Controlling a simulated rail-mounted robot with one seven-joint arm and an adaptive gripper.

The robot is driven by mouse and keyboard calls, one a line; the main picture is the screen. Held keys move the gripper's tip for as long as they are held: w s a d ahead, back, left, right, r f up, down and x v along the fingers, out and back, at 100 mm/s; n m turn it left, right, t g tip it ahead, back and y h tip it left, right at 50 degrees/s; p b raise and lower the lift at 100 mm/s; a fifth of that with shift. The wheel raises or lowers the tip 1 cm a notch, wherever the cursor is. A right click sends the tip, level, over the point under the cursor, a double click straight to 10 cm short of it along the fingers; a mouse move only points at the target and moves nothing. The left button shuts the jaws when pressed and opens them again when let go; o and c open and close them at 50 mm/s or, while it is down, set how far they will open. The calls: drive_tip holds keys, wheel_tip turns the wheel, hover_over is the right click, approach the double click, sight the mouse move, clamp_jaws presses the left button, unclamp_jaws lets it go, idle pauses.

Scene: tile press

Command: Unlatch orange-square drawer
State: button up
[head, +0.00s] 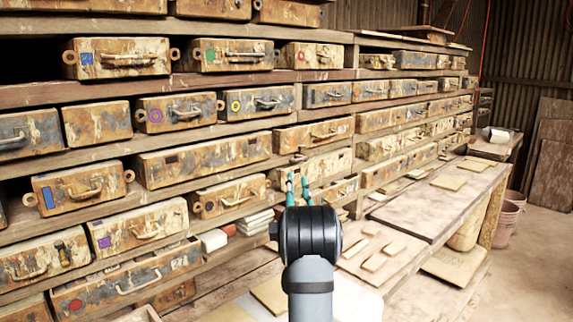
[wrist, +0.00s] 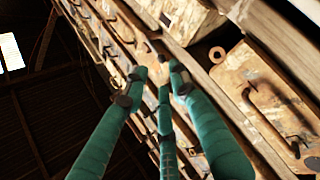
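My gripper (head: 298,181) has slim teal fingers, raised in front of the middle of the drawer wall in the head view. In the wrist view its fingers (wrist: 160,75) stand apart with dark tips, and nothing is held between them. Worn drawer fronts lie beyond the tips; I cannot tell whether any tip touches one. I cannot make out an orange square on any drawer. A drawer (head: 230,196) with a curved handle sits left of the fingers, and one (head: 314,133) sits above them. In the wrist view a rusty drawer (wrist: 265,90) with a long handle and a ring tab is at right.
Wooden shelf edges (head: 180,91) run between rows. A workbench (head: 435,205) with loose tiles stands at right. Open floor lies far right.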

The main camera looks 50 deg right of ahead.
sight(294, 162)
drive_tip(key=p+x, duration=0.4)
drive_tip(key=x, duration=0.3)
drive_tip(key=shift+d+r, duration=0.1)
drive_tip(key=shift+r, duration=0.15)
drive_tip(key=shift+w+d+p, duration=0.4)
drive_tip(key=shift+w, duration=0.05)
drive_tip(key=shift+c, duration=0.2)
clamp_jaws()
